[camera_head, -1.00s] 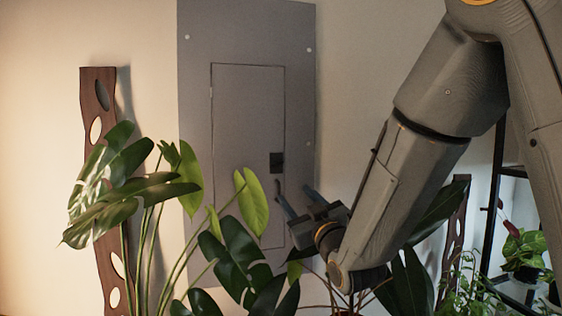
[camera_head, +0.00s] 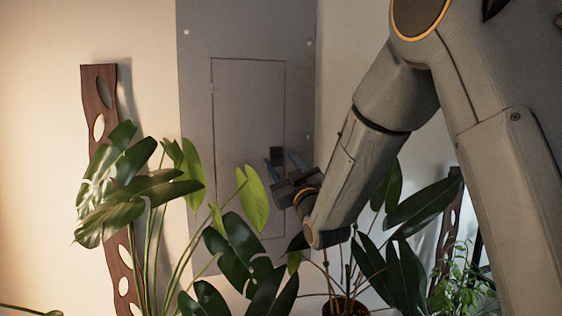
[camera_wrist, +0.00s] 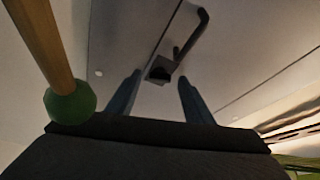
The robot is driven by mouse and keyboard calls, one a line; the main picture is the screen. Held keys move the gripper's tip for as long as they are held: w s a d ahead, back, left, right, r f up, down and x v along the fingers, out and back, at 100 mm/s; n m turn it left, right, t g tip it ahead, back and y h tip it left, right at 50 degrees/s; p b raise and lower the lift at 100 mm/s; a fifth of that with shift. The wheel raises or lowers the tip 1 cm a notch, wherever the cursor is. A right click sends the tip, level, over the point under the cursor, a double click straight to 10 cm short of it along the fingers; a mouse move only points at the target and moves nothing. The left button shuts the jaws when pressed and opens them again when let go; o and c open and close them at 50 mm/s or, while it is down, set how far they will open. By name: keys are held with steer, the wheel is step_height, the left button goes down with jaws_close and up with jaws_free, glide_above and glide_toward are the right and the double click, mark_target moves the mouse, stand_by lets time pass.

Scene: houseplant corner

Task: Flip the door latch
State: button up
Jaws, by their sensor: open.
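The door latch (camera_head: 277,153) is a small dark block at the right edge of the grey panel door (camera_head: 240,120). In the wrist view the latch (camera_wrist: 160,68) shows as a dark block with a bent dark bar rising to the right of it. My gripper (camera_head: 282,162) is open, its two bluish fingers pointing at the panel just below and around the latch. In the wrist view the latch appears between the fingertips of my gripper (camera_wrist: 160,80). I cannot tell whether either finger touches it. Nothing is held.
A large-leafed plant (camera_head: 150,190) stands in front of the panel, its leaves close to my gripper's left. Another plant (camera_head: 400,215) is below my arm. A wooden board (camera_head: 98,85) leans on the wall. A green ball on a wooden stick (camera_wrist: 70,100) is near the wrist camera.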

steer(key=c, duration=1)
steer(key=m+b, duration=0.1)
steer(key=m+h+b, duration=0.1)
steer(key=shift+a+f+t+b, duration=0.2)
steer(key=shift+t+b, duration=0.1)
steer(key=shift+b, duration=0.1)
steer(key=shift+c, duration=0.2)
steer(key=m+h+b, duration=0.1)
steer(key=m+b, duration=0.1)
steer(key=m, duration=0.1)
steer(key=shift+r+m+t, duration=0.1)
steer(key=shift+m+t, duration=0.2)
steer(key=o, duration=1)
steer(key=shift+o, duration=0.2)
